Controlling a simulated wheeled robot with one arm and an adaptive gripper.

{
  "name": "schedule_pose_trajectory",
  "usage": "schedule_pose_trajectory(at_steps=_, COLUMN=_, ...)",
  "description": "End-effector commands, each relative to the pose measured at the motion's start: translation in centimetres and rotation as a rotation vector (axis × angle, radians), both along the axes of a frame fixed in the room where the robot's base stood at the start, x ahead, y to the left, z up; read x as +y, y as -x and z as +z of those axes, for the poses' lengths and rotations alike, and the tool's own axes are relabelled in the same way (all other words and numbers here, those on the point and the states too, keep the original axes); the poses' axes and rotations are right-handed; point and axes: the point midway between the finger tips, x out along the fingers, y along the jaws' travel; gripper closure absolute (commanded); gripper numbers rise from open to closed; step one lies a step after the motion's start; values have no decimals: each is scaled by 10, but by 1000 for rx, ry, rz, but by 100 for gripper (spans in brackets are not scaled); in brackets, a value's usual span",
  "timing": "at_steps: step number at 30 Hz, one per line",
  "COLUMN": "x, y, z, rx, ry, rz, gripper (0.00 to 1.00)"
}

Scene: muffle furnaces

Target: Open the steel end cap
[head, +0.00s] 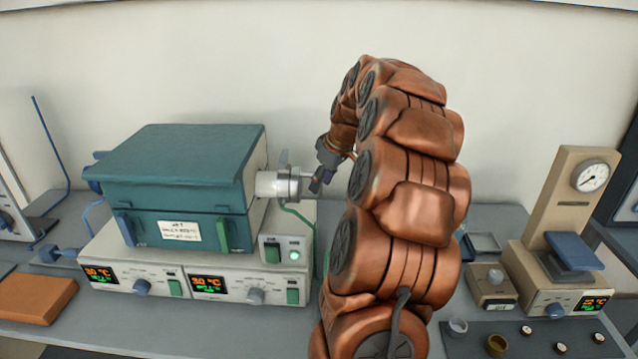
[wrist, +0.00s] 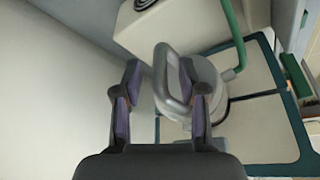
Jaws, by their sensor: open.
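The steel end cap (head: 292,184) sits at the right end of the short steel tube (head: 268,184) that sticks out of the teal furnace. In the wrist view the round grey cap (wrist: 208,85) carries a looped bar handle (wrist: 161,75). My gripper (head: 317,183) is at the cap's right side. In the wrist view my gripper (wrist: 160,66) is open, with one finger on each side of the handle bar. I cannot tell whether either finger touches it. The cap appears to be against the tube end.
The teal furnace (head: 180,180) stands on a grey control base (head: 200,270) with lit displays. A green hose (wrist: 233,35) runs close to the cap. A gauge stand (head: 560,220) and small crucibles are at the right. An orange-brown block (head: 36,299) lies at the left.

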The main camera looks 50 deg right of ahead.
Motion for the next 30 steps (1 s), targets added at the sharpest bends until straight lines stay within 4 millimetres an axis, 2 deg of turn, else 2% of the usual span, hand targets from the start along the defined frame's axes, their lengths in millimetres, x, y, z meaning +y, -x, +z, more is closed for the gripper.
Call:
schedule_pose_trajectory(at_steps=6, x=1, y=-6, z=-15, rx=1, ry=-1, rz=0, gripper=59)
schedule_pose_trajectory(at_steps=15, x=1, y=-7, z=-17, rx=-1, ry=0, rz=0, gripper=59)
schedule_pose_trajectory(at_steps=27, x=1, y=-7, z=-16, rx=-1, ry=1, rz=0, gripper=99)
schedule_pose_trajectory(at_steps=30, x=0, y=-7, z=-16, rx=-1, ry=0, rz=-1, gripper=100)
